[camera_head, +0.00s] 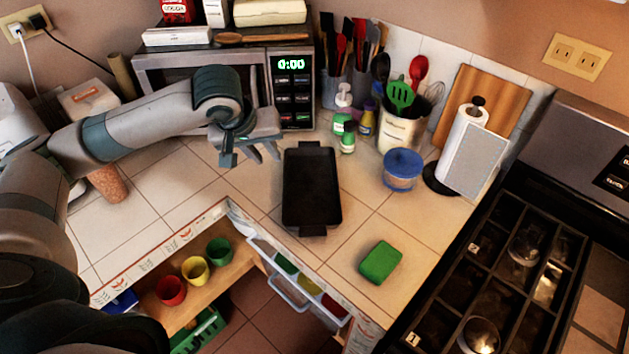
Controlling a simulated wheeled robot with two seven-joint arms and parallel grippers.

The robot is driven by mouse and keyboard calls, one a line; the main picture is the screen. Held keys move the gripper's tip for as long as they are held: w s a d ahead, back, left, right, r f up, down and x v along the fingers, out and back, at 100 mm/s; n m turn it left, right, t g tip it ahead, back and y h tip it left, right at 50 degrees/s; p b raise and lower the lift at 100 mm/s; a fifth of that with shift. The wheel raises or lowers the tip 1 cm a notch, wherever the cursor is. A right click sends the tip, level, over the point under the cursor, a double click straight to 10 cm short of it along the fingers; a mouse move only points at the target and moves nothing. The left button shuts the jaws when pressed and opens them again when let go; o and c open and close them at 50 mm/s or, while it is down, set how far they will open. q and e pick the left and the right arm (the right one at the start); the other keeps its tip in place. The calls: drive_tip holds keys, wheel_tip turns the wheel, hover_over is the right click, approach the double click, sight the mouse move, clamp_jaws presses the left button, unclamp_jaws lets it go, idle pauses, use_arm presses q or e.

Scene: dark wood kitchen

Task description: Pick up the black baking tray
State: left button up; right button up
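The black baking tray (311,188) lies flat on the tiled counter (355,225) near the middle of the view, its long side pointing away from me, with a small handle at its far and near ends. My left gripper (252,158) hangs above the counter to the left of the tray's far end, apart from it. Its fingers point down and to the right and look spread, with nothing between them. My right gripper does not show.
A microwave (293,90) stands behind the tray. Bottles (343,115), a blue-lidded bowl (401,168), a utensil crock (400,130) and a paper towel roll (462,140) stand to the right. A green sponge (380,262) lies front right, near the stove (490,270). Open shelves (220,275) lie below the counter edge.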

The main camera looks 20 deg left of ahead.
use_arm(q)
drive_tip(key=p, duration=0.3)
approach(284, 180)
drive_tip(key=f, duration=0.2)
drive_tip(key=shift+w+d+f, duration=0.3)
drive_tip(key=shift+w+f, duration=0.25)
drive_tip(key=shift+w, duration=0.05)
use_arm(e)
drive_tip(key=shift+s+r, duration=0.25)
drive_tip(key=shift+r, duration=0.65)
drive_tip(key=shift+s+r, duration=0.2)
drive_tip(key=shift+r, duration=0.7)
use_arm(q)
drive_tip(key=shift+p, duration=0.4)
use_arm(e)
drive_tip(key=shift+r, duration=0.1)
